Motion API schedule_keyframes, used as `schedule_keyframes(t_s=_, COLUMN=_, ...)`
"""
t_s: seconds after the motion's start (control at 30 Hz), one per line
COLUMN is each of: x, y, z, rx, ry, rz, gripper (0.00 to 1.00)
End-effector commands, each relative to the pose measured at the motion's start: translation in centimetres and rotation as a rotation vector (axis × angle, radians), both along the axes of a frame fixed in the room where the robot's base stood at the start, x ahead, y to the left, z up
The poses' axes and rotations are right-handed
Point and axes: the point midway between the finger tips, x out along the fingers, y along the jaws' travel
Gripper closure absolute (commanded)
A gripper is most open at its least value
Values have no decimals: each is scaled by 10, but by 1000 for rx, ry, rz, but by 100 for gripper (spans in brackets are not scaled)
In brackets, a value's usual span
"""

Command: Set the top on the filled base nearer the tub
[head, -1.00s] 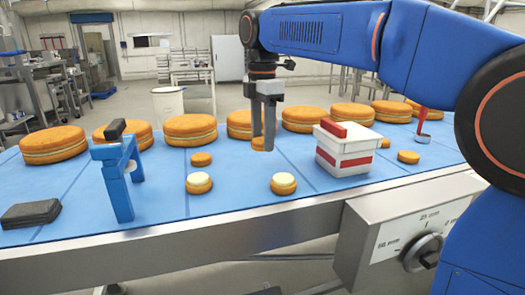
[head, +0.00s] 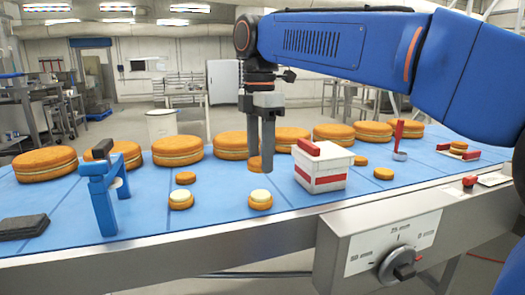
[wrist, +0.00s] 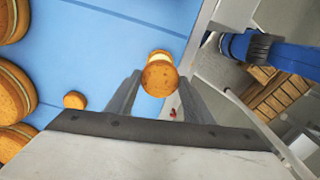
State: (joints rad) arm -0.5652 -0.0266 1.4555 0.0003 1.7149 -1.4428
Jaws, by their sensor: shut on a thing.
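My gripper (head: 261,162) is shut on a small plain orange-brown top (wrist: 159,80), held above the belt. The top shows between the fingers in the wrist view and partly behind them in the head view. The filled base nearer the tub (head: 260,201), with pale cream on it, sits on the blue belt just below and in front of my gripper in the head view. In the wrist view its cream edge (wrist: 160,55) shows past the held top, which hides part of it. Another filled base (head: 180,201) sits further left. The white tub (head: 323,180) with red bands stands to the right.
Small plain rounds lie left (head: 185,178) and right (head: 384,174) on the belt. Several large filled rounds (head: 178,151) line the back. A blue stand (head: 101,200), dark pads (head: 24,227) and a red-handled ladle (head: 399,140) are also there. The belt's front left is mostly clear.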

Motion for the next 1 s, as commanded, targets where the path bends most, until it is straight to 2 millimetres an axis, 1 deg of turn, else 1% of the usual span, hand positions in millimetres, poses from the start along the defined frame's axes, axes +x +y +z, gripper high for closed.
schedule_keyframes(t_s=0.6, x=-1, y=-1, z=-43, rx=-1, ry=0, rz=1, gripper=63)
schedule_keyframes(t_s=0.8, x=0, y=-1, z=-51, rx=0, ry=0, rz=0, gripper=63)
schedule_keyframes(t_s=1.0, x=0, y=0, z=-54, rx=0, ry=-1, rz=0, gripper=63)
